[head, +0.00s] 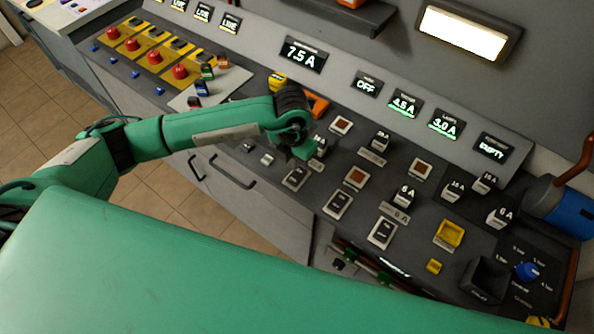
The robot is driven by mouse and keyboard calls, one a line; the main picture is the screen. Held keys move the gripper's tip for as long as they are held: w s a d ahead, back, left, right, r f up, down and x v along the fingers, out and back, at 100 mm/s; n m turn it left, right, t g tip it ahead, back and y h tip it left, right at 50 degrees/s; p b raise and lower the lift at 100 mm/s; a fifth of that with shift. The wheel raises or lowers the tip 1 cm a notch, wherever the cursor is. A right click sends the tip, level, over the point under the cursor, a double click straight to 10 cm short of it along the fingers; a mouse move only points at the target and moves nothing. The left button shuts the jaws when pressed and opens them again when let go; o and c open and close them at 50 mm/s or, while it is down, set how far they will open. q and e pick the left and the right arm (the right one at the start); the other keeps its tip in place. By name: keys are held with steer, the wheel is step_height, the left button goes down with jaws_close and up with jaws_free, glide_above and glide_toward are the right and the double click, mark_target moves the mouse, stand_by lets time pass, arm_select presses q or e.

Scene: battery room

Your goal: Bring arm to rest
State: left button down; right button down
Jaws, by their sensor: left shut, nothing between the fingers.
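My left arm reaches in from the left, green with dark joints, and crosses over the sloped control console (330,230). My left gripper (302,153) is at its end, near the middle of the console, pointing down among the switches and blocks. It is small and dark in the view, and its fingers are shut with nothing held. It is close to a small white-topped block (319,143); I cannot tell whether they touch. My right gripper is not in view.
A row of displays (303,54) runs along the console's back. Red knobs (181,71) stand on yellow plates at the left. Several fuse-like blocks (405,193) stand at the right, near a blue cylinder (567,208). Tiled floor (40,100) is clear at the left.

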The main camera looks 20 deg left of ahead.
arm_select(q)
steer(key=shift+r, duration=0.55)
